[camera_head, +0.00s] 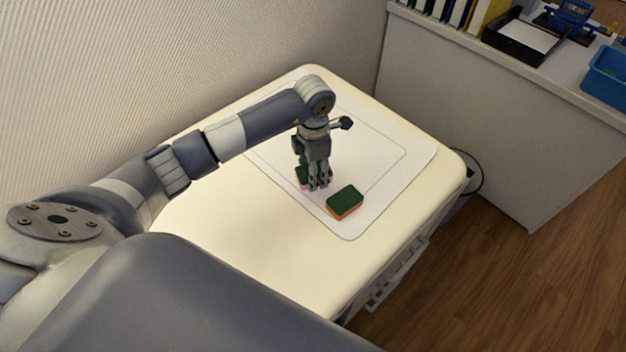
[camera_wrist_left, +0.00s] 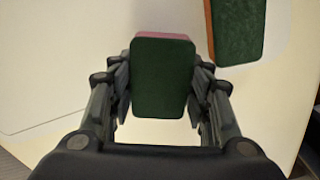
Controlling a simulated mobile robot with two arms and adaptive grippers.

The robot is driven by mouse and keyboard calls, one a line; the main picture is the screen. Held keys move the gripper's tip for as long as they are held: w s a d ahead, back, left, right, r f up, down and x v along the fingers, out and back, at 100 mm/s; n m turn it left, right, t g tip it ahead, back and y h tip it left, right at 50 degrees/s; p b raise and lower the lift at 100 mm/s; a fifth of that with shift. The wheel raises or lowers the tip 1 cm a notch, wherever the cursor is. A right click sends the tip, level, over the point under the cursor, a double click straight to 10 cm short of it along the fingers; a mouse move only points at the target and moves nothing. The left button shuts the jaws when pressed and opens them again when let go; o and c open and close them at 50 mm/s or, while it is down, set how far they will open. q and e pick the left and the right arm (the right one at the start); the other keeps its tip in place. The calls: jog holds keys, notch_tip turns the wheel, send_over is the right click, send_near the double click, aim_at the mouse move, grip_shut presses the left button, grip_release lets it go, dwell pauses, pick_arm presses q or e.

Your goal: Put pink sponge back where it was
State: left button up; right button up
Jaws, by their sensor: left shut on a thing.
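The pink sponge (camera_wrist_left: 163,78) has a dark green top and a pink edge. In the left wrist view it sits between the two fingers of my left gripper (camera_wrist_left: 162,100), which is shut on it. In the head view my left gripper (camera_head: 319,184) points down over the white mat (camera_head: 376,190), and only a bit of the pink sponge (camera_head: 302,176) shows behind the fingers. I cannot tell whether the sponge touches the mat. My right gripper is not in view.
An orange sponge with a green top (camera_head: 345,201) lies on the mat just right of my left gripper; it also shows in the left wrist view (camera_wrist_left: 238,28). The cream table (camera_head: 240,243) is otherwise clear. A shelf unit (camera_head: 480,105) with a black tray (camera_head: 521,40) stands at the right.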

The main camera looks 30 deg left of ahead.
pick_arm(q)
jog(key=shift+w+a+f, duration=0.1)
jog(key=shift+w+a, duration=0.15)
jog(key=shift+w, duration=0.25)
jog(key=shift+w+a+f+b, duration=0.15)
jog(key=shift+f+b, duration=1.25)
jog(key=shift+f, duration=0.3)
jog(key=shift+f, duration=0.15)
jog(key=o, duration=1)
notch_tip(320, 180, up, 12)
jog(key=p, duration=0.8)
jog(key=shift+r, duration=0.2)
